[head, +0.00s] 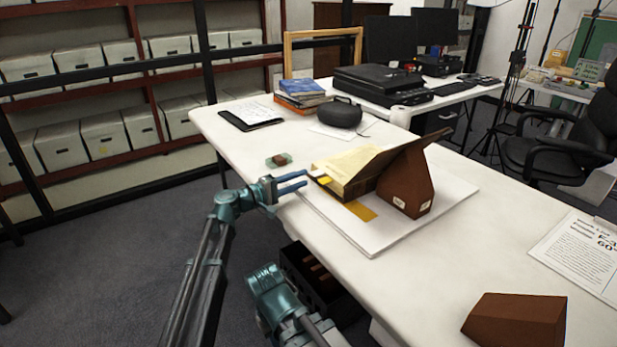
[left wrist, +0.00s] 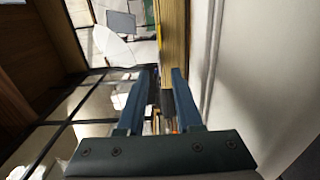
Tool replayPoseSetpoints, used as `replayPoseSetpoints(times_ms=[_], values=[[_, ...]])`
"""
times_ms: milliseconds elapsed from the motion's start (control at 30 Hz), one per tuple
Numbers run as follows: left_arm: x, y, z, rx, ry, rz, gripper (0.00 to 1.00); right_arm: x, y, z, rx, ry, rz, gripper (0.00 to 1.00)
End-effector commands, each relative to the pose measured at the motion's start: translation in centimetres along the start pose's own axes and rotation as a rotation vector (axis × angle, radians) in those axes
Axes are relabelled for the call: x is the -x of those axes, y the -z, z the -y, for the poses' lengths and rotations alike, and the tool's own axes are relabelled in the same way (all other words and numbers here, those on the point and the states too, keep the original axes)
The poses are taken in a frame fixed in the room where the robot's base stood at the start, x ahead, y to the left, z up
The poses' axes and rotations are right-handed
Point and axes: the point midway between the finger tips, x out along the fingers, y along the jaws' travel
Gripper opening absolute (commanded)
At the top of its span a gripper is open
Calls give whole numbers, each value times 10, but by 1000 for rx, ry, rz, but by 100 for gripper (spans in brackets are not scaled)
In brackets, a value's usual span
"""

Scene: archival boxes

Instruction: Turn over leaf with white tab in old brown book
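The old brown book (head: 350,172) lies open, its yellowed pages facing up on the left and its brown cover raised on the right against a brown wedge support (head: 407,186). A yellow tab (head: 325,180) shows at the near left edge of the pages. I cannot make out a white tab. My left gripper (head: 305,182) is just left of that edge, its fingers pointing at it. In the left wrist view the fingers (left wrist: 163,75) are apart with nothing clearly between them, and the page edges (left wrist: 173,35) rise just beyond. My right gripper is not visible; only part of that arm shows.
The book rests on a white board (head: 448,203) on a long white table. A brown wedge block (head: 515,322) and a printed sheet (head: 585,255) lie to the right. A dark speaker (head: 340,112) and stacked books (head: 300,95) stand behind. A black crate (head: 318,282) is below the edge.

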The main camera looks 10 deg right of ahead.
Motion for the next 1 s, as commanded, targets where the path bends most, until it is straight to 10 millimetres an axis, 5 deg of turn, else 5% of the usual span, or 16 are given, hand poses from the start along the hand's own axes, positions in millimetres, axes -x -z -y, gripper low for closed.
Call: replayPoseSetpoints(times_ms=[233, 633, 833, 1000], values=[[-29, 0, 0, 0, 0, 1, 34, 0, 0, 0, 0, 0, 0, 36], [-35, 0, 0, 0, 0, -1, 34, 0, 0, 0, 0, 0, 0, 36], [-35, 0, 0, 0, 0, 0, 2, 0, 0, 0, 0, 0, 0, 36], [-35, 0, 0, 0, 0, 0, 0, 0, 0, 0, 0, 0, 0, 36]])
